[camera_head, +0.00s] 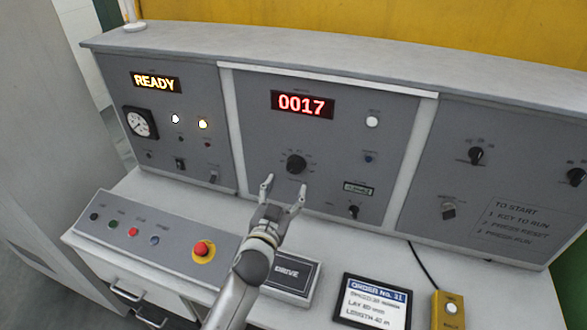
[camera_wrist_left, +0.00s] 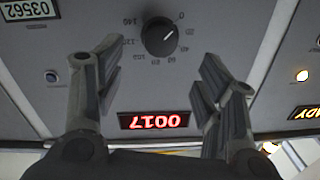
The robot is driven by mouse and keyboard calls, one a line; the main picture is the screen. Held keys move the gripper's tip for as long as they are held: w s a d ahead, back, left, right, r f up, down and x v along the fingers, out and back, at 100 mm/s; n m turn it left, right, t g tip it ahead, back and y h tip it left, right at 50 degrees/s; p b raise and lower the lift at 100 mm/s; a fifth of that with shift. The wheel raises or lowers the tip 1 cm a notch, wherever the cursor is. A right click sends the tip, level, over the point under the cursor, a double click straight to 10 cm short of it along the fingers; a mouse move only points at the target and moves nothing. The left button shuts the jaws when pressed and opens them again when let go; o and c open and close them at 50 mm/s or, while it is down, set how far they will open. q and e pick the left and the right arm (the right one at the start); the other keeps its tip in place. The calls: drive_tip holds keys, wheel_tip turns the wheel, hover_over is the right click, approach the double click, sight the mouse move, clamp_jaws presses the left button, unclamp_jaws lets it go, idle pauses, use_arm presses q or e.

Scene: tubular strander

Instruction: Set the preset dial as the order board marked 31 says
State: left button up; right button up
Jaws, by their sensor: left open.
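The preset dial, seemingly the black round knob (camera_head: 296,164) on the middle panel below the red 0017 display (camera_head: 303,104), has a numbered scale. In the left wrist view the knob (camera_wrist_left: 158,36) appears upside down, its pale mark pointing to the picture's upper right, near the low numbers. The order board (camera_head: 372,303), headed ORDER No. 31, lies on the desk; its lines seem to give a speed, a lay near 60 mm and a length, but small print is blurred. My left gripper (camera_head: 283,194) is open and empty, just below the knob and apart from it.
A sloped button box with a red emergency stop (camera_head: 203,249) stands at left. A DRIVE box (camera_head: 292,276) lies below my left gripper. A yellow pendant (camera_head: 449,309) is at right. Another knob (camera_head: 354,211) and a counter (camera_head: 359,188) sit right of the dial.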

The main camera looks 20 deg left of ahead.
sight(294, 169)
use_arm(q)
drive_tip(key=w+p, duration=0.1)
drive_tip(key=w, duration=0.6)
drive_tip(key=shift+w, duration=0.9)
drive_tip(key=c, duration=1)
drive_tip(key=shift+c, duration=0.2)
drive_tip(key=shift+a+f, duration=0.1)
